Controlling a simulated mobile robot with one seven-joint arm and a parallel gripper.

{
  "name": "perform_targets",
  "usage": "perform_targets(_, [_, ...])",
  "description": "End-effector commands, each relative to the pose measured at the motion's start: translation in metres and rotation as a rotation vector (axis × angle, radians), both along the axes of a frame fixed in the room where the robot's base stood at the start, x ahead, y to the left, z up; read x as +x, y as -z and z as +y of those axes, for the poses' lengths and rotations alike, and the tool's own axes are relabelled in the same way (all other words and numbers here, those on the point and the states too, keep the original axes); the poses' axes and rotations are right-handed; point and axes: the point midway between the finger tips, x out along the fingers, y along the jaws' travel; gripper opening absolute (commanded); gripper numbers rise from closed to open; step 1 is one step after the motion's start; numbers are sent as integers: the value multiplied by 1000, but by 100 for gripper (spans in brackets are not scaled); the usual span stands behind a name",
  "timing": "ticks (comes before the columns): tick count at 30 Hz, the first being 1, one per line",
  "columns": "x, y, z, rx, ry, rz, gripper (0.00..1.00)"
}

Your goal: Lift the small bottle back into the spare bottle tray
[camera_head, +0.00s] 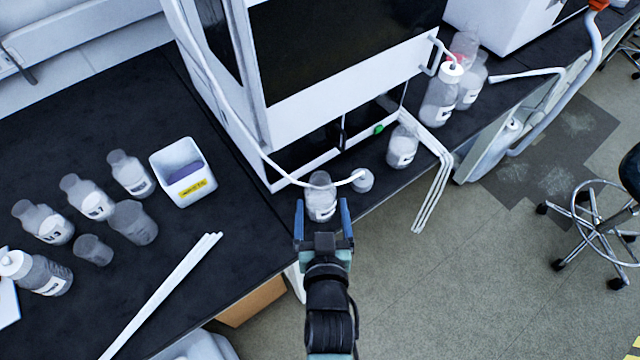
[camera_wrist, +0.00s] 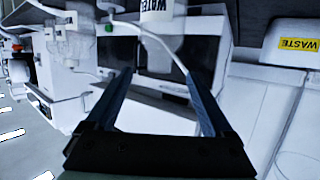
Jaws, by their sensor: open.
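My gripper (camera_head: 322,206) is open, and its two blue fingers point toward a clear bottle (camera_head: 320,188) near the bench's front edge. The bottle stands upright in the head view, and the fingers overlap its lower part. Another labelled bottle (camera_head: 402,147) stands to the right by the instrument. I cannot tell which bottle is the task's small one. I cannot make out a spare bottle tray for certain.
A white cap (camera_head: 362,180) with a thin tube sits beside the bottle. The white instrument (camera_head: 330,60) rises behind. A white bin with a yellow label (camera_head: 188,185), several bottles (camera_head: 95,203) and white rods (camera_head: 165,290) are on the left bench.

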Motion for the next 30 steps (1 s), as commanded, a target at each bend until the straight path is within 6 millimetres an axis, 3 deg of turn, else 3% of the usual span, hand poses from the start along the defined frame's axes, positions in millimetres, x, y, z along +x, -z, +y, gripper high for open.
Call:
perform_targets(7, [41,11,2,1,-1,-4,86])
perform_targets(16, [60,16,2,1,0,-3,86])
perform_targets(24, [95,27,4,2,1,-4,86])
perform_targets(30, [104,30,4,1,0,-2,86])
